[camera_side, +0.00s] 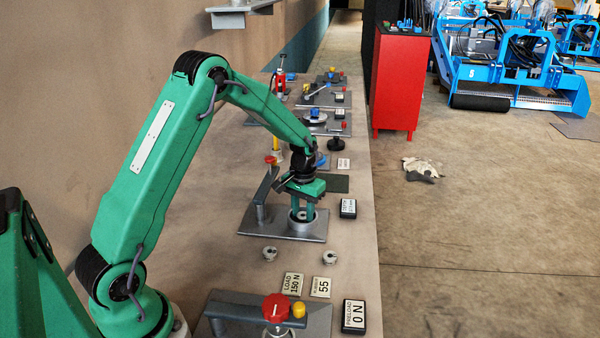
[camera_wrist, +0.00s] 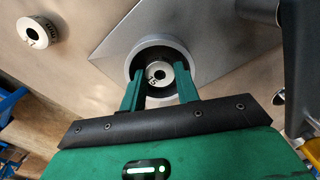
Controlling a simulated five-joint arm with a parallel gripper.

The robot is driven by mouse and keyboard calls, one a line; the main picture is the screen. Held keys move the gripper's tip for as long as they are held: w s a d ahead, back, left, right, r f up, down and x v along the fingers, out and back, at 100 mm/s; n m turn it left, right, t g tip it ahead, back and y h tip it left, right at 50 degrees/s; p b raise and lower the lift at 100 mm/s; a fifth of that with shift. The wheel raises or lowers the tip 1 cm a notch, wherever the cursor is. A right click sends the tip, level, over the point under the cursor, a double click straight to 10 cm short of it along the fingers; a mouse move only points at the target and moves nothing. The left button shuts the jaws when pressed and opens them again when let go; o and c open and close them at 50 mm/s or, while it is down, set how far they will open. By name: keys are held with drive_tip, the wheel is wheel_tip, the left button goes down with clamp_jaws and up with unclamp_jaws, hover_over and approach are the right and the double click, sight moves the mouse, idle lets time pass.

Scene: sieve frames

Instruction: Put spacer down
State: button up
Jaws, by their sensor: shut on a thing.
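My gripper (camera_side: 303,212) points down into a round grey cup (camera_side: 293,227) on a metal plate (camera_side: 265,225). In the wrist view, my gripper (camera_wrist: 161,82) has its two green fingers reaching inside the rim of the cup (camera_wrist: 135,60). It is shut on a pale ring-shaped spacer (camera_wrist: 160,66) with a dark centre hole and a small marking. The spacer is within the cup's outline, over its dark inside. Whether it touches the cup's floor cannot be told. In the side view the fingers and cup mostly hide it.
Two loose spacers (camera_side: 270,253) (camera_side: 329,258) lie on the bench; one also shows in the wrist view (camera_wrist: 37,33). A grey handle (camera_side: 265,195) rises beside the cup. A display box (camera_side: 348,208) is to the right. A red knob (camera_side: 277,307) and cards (camera_side: 293,284) are nearer the camera.

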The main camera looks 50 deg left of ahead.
sight(303, 216)
drive_tip(key=o, duration=0.8)
drive_tip(key=shift+r, duration=0.15)
wheel_tip(303, 216, up, 12)
drive_tip(key=shift+f, duration=0.1)
idle(0.6)
drive_tip(key=s+d+r+m+t, duration=0.2)
drive_tip(key=s+d+r+t, duration=0.1)
drive_tip(key=s+d+r, duration=0.65)
drive_tip(key=s+d+t, duration=0.1)
drive_tip(key=s, duration=0.4)
drive_tip(key=s+r+m, duration=0.1)
drive_tip(key=s, duration=0.4)
drive_tip(key=s+d+t, duration=0.1)
drive_tip(key=s, duration=0.4)
drive_tip(key=shift+s+d+r+m+t, duration=0.15)
drive_tip(key=shift+s+d+m+t, duration=0.15)
drive_tip(key=shift+m, duration=0.1)
